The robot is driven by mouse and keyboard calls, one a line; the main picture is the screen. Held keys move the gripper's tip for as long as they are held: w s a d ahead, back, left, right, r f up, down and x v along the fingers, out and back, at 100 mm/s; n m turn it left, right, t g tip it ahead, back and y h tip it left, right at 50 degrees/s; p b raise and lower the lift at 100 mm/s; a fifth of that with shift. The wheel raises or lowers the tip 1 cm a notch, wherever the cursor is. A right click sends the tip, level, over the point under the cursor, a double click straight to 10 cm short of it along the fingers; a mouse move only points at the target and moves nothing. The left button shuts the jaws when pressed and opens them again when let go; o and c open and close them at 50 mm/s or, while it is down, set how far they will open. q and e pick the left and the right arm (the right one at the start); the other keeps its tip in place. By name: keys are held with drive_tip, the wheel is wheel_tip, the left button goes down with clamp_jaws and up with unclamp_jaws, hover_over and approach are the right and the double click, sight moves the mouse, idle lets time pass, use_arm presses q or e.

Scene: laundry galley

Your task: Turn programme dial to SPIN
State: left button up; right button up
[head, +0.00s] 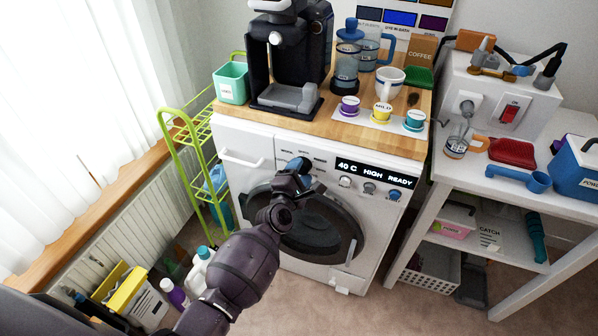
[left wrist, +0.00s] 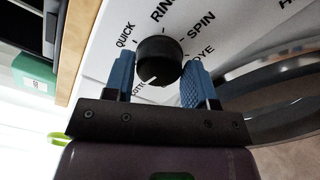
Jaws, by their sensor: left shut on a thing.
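The programme dial (left wrist: 160,58) is a round black knob on the white washer panel, seen in the left wrist view. Labels around it read QUICK, RIN…, SPIN and one ending in YE; another at the lower left is partly hidden. A white mark on the dial points down and slightly left, away from SPIN. My left gripper (left wrist: 160,82) has its blue fingers on either side of the dial, shut on it. In the head view my left gripper (head: 299,168) is at the washer's panel (head: 318,158) and hides the dial. My right gripper is not in view.
The washer's display (head: 375,172) reads 40 C HIGH READY, with small knobs (head: 369,188) below. The round door (head: 325,228) is under my gripper. A coffee machine (head: 287,60) and cups stand on the wooden top. A green rack (head: 190,130) stands left, a white table (head: 470,190) right.

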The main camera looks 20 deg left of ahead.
use_arm(q)
drive_tip(key=m+p, duration=0.1)
drive_tip(key=m, duration=0.3)
drive_tip(key=shift+m, duration=0.4)
drive_tip(key=m+p, duration=0.1)
drive_tip(key=m, duration=0.3)
drive_tip(key=shift+f, duration=0.1)
drive_tip(key=shift+m, duration=1.2)
drive_tip(key=m+p, duration=0.1)
drive_tip(key=m, duration=0.1)
drive_tip(key=shift+f+m, duration=0.1)
drive_tip(key=shift+m, duration=0.2)
drive_tip(key=m, duration=0.3)
drive_tip(key=shift+m, duration=0.3)
drive_tip(key=m, duration=0.2)
drive_tip(key=shift+a+f+m+p, duration=0.1)
drive_tip(key=shift+m+p, duration=0.25)
drive_tip(key=shift+m, duration=0.05)
drive_tip(key=m, duration=0.5)
drive_tip(key=m+b, duration=0.1)
drive_tip(key=m, duration=1)
drive_tip(key=shift+a, duration=0.3)
